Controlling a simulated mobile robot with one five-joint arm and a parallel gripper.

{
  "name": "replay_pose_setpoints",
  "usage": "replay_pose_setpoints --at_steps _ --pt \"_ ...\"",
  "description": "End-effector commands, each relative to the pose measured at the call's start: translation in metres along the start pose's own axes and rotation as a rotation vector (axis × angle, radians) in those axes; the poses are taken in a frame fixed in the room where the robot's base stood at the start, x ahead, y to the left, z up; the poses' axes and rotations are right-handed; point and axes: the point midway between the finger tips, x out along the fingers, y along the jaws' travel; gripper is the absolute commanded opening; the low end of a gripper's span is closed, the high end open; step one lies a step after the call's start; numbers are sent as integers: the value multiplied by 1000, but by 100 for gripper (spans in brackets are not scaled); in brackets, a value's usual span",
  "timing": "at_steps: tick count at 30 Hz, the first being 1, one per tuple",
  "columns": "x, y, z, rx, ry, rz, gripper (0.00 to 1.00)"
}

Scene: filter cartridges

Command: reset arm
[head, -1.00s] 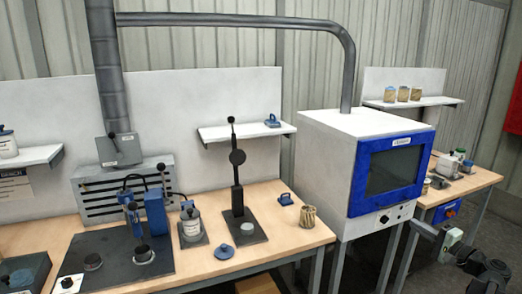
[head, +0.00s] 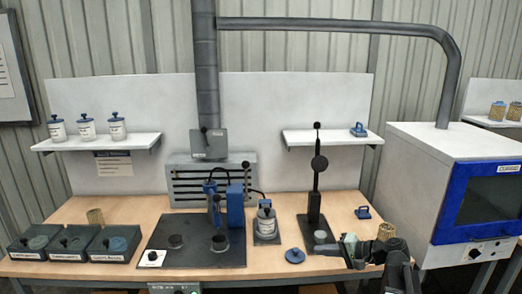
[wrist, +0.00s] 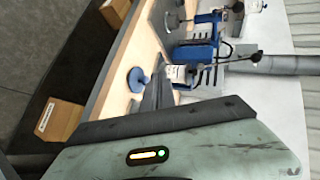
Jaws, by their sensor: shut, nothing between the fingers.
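My gripper (head: 325,250) is at the lower right of the head view, in front of the black stand on the bench. In the wrist view, my gripper's dark fingers (wrist: 158,92) are together with nothing between them. Its pale green housing fills the bottom of that view. A blue lid (head: 294,255) lies on the bench to the left of the fingers; it also shows in the wrist view (wrist: 137,78). A tan cartridge (head: 386,231) stands behind my arm, partly hidden.
The wooden bench (head: 120,208) carries dark bins (head: 85,245), a blue press (head: 235,207) and a white jar (head: 265,220). A white cabinet with a blue door (head: 470,205) stands at the right. In the wrist view, a brown box (wrist: 60,118) sits below the bench.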

Motion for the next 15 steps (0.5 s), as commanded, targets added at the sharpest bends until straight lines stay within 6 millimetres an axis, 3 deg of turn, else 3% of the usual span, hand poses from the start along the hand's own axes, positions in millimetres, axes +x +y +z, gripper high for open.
replay_pose_setpoints --at_steps 1,3,7,9,11,15 --pt "32 -5 34 -46 -74 64 0" --pt "65 -1 75 -115 -166 167 0" --pt "104 18 147 -265 -319 393 0" --pt "108 36 176 -352 -383 537 0" --pt "101 53 187 -411 -414 655 0" --pt "61 92 178 -474 -424 895 0"
